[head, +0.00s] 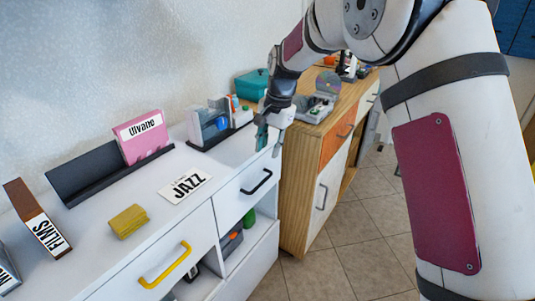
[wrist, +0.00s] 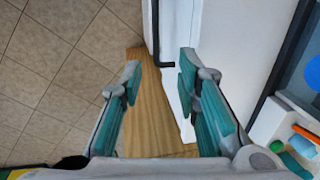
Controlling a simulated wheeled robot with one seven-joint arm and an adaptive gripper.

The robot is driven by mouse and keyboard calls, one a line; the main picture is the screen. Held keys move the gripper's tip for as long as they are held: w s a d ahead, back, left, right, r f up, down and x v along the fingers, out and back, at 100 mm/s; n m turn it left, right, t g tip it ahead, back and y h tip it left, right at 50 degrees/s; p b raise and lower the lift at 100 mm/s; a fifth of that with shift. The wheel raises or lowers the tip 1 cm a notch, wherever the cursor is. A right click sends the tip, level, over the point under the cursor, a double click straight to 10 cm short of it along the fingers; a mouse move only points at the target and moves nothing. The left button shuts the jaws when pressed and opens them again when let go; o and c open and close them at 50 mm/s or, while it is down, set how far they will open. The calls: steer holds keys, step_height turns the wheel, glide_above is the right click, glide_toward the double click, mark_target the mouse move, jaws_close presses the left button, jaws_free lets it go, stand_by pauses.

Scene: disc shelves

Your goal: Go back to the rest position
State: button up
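My gripper (head: 268,140) hangs fingers down at the right end of the white cabinet (head: 88,253), near its front edge. In the wrist view my gripper (wrist: 158,75) shows two teal-padded fingers spread apart with nothing between them. Below the fingers are the white cabinet edge, a strip of wood and the tiled floor. My arm comes in from the upper right in the head view.
The white top holds a JAZZ card (head: 186,185), a yellow block (head: 128,221), a black rack (head: 85,173) with a pink Ulvane case (head: 143,137), and a FILMS divider (head: 38,220). A wooden cabinet (head: 300,190) stands beyond. Tiled floor (head: 345,240) is clear.

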steer(key=shift+r, duration=0.1)
steer(key=s+d+r+n, duration=0.2)
steer(key=s+d+r, duration=0.4)
steer(key=s, duration=0.4)
steer(key=s+d+r+n, duration=0.1)
steer(key=s+d+r, duration=0.5)
steer(key=s, duration=0.4)
steer(key=s+d+f+n+h, duration=0.1)
steer(key=s+d+n, duration=0.15)
steer(key=s, duration=1.05)
steer(key=s+d+f+n+h, duration=0.1)
steer(key=s+d+n, duration=0.15)
steer(key=s, duration=1.05)
step_height(320, 180, up, 16)
steer(key=t+p, duration=0.2)
steer(key=p, duration=1.2)
steer(key=shift+w+f+m+t, duration=0.15)
steer(key=shift+f+m+t, duration=0.15)
steer(key=shift+t, duration=0.1)
steer(key=shift+d, duration=0.1)
